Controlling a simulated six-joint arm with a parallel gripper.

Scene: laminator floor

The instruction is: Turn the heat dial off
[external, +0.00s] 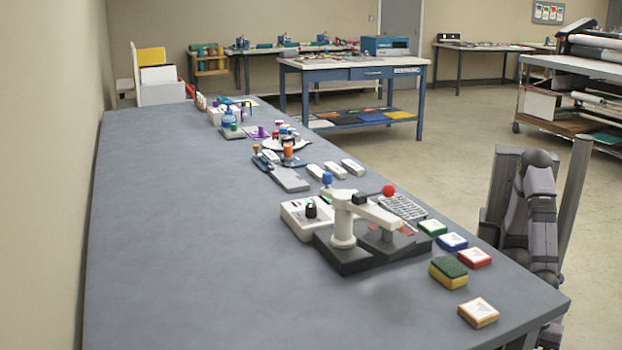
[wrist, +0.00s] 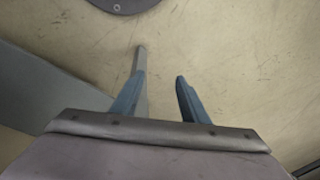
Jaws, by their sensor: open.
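A white control box (external: 302,224) stands on the grey table beside a dark-based press. A black dial (external: 311,209) with a small green mark on top sits upright on the box, and I take it for the heat dial. Its setting is too small to read. My gripper (wrist: 160,78) is open and empty in the wrist view, with two blue fingers apart above the floor. The dial is not in the wrist view. In the external view my arm is folded beyond the table's right edge, well away from the dial, and its fingers cannot be made out.
The press (external: 345,238) with a red-knobbed lever (external: 388,191) stands just right of the box. Colored pads and a sponge (external: 448,271) lie near the right edge. Staplers and stamps line the table farther back. The table's left side (external: 180,240) is clear.

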